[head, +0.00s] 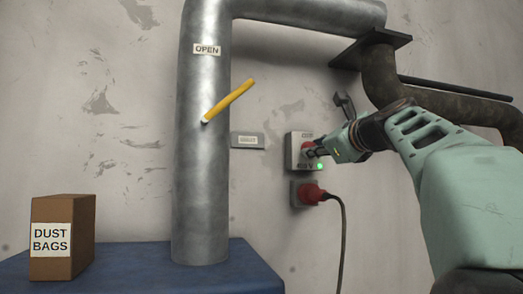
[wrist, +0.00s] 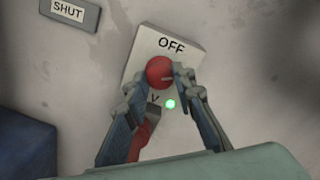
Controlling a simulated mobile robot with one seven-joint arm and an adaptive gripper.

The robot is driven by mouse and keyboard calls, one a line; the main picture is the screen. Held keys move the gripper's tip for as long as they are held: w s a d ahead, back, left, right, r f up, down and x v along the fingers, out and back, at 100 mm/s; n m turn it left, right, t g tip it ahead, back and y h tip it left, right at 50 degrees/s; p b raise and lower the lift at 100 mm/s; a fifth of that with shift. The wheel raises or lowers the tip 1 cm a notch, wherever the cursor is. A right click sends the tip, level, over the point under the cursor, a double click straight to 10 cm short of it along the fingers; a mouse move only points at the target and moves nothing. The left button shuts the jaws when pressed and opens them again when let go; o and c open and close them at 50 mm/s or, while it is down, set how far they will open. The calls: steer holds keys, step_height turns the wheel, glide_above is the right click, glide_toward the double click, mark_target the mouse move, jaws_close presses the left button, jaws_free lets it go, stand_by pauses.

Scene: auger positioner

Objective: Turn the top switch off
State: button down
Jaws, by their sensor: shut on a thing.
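The top switch is a pale box (head: 293,149) on the wall, and it also shows in the wrist view (wrist: 185,52). It bears a round red knob (wrist: 160,70), the word OFF above it and a lit green lamp (wrist: 170,104) below. A second label under the knob is mostly hidden by a finger. My gripper (head: 314,153) is at the box from the right. In the wrist view my gripper (wrist: 160,78) has one finger on each side of the knob, shut on it. A faint pale mark shows on the knob; its exact direction is hard to tell.
Below is a socket (head: 297,192) with a red plug (head: 310,192) and hanging cable. A SHUT plate (wrist: 68,11) is left of the switch. A metal pipe (head: 200,150) carries a yellow lever (head: 229,101) and an OPEN label. A DUST BAGS box (head: 60,238) stands on a blue surface (head: 130,262).

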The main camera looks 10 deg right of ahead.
steer(key=n+b, duration=0.2)
steer(key=n, duration=0.9)
steer(key=shift+n+h+b, duration=0.3)
steer(key=shift+n+b, duration=0.05)
steer(key=shift+n, duration=0.05)
steer(key=shift+r, duration=0.1)
stand_by(0.3)
steer(key=c, duration=1.6)
jaws_free()
